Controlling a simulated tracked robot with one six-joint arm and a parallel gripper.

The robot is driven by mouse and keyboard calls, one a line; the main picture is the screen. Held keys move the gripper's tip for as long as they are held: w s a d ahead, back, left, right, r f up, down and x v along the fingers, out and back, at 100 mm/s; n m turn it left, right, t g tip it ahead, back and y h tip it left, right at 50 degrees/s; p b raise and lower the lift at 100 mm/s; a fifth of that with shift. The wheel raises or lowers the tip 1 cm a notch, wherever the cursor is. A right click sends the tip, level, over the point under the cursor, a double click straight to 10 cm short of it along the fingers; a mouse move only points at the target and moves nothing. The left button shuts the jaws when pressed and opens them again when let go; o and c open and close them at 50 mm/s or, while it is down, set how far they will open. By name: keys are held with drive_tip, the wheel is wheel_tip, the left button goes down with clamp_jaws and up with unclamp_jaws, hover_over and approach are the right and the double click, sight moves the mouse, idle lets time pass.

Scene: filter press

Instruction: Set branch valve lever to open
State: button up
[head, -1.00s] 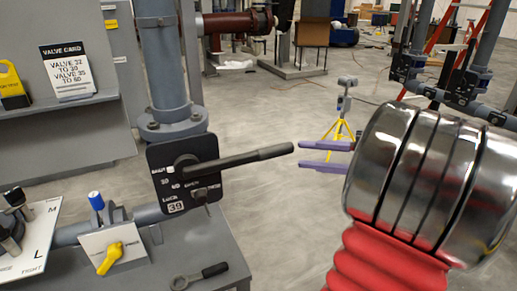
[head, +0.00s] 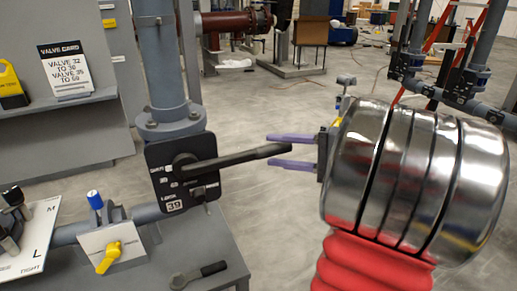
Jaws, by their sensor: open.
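A long black lever (head: 235,158) sticks out to the right from the black dial plate (head: 163,190) numbered 39, at the foot of a grey vertical pipe. The lever lies nearly level, tilted slightly up at its free end. The small markings on the plate are too blurred to read surely. My gripper (head: 267,151) is open, with purple fingers pointing left. In the picture one finger is above and one below the lever's free end; I cannot tell whether they touch it. A smaller yellow handle (head: 108,258) sits on a white plate on the low side pipe.
A valve card (head: 66,72) stands on the grey shelf at left. A blue-tipped knob (head: 95,199) and a black-handled tool (head: 200,274) are near the grey bench. Open floor lies behind my gripper; a red ladder is at upper right.

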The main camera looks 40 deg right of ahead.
sight(258, 149)
drive_tip(key=shift+x, duration=2.95)
drive_tip(key=shift+f, duration=0.1)
clamp_jaws()
